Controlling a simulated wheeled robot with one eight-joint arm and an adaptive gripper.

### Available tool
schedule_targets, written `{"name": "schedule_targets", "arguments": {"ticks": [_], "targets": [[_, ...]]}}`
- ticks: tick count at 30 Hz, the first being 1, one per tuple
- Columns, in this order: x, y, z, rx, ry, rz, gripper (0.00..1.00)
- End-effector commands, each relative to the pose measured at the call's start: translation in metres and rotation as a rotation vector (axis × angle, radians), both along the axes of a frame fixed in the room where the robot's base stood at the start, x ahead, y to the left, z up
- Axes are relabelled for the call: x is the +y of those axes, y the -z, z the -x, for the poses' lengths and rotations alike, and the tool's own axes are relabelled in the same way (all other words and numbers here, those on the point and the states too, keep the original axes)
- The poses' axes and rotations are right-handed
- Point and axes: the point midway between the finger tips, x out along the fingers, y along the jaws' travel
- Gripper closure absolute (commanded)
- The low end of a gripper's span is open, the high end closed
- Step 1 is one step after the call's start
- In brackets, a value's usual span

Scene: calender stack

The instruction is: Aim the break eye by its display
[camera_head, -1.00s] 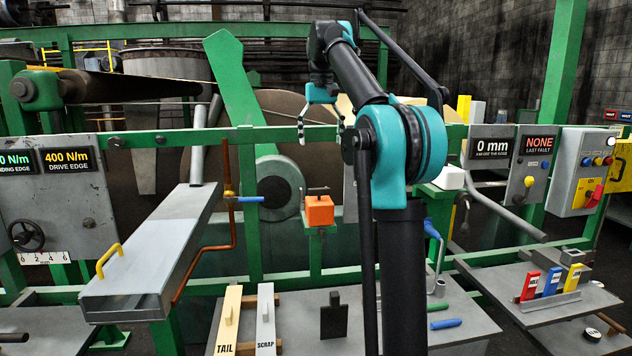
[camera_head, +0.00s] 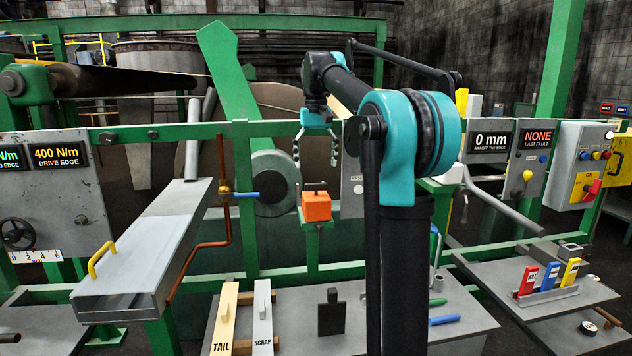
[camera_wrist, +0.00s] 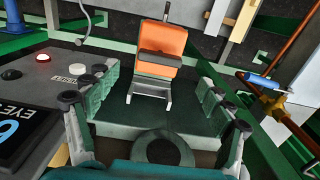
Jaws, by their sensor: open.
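The break eye appears to be the orange box (camera_head: 316,206) on a green bracket at the middle of the rail. It has a dark handle-like piece on top. In the wrist view the orange box (camera_wrist: 163,45) lies ahead between my fingers, with a dark bar across it. My gripper (camera_head: 316,160) is open and empty, pointing down just above the box, apart from it as far as I can tell. A dark display (camera_wrist: 22,135) marked "EYE" with a cyan figure is cut off at the left edge of the wrist view, so its reading cannot be told.
A grey panel (camera_wrist: 65,55) beside the eye carries a red button, a white button and a "RESET" label. A copper pipe with a blue-handled valve (camera_head: 245,195) stands left of the eye. The green rail (camera_head: 270,131) runs behind my gripper. Tools lie on the table below.

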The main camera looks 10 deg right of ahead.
Motion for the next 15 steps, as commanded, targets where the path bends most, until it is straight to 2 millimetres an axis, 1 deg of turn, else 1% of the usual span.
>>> {"name": "schedule_targets", "arguments": {"ticks": [1, 6, 9, 15], "targets": [[0.000, 0.010, 0.000, 0.000, 0.000, 0.000, 0.19], [0.000, 0.039, 0.001, 0.000, 0.000, 0.000, 0.19], [0.000, 0.050, 0.000, 0.000, 0.000, 0.000, 0.19], [0.000, 0.061, 0.000, 0.000, 0.000, 0.000, 0.19]]}}
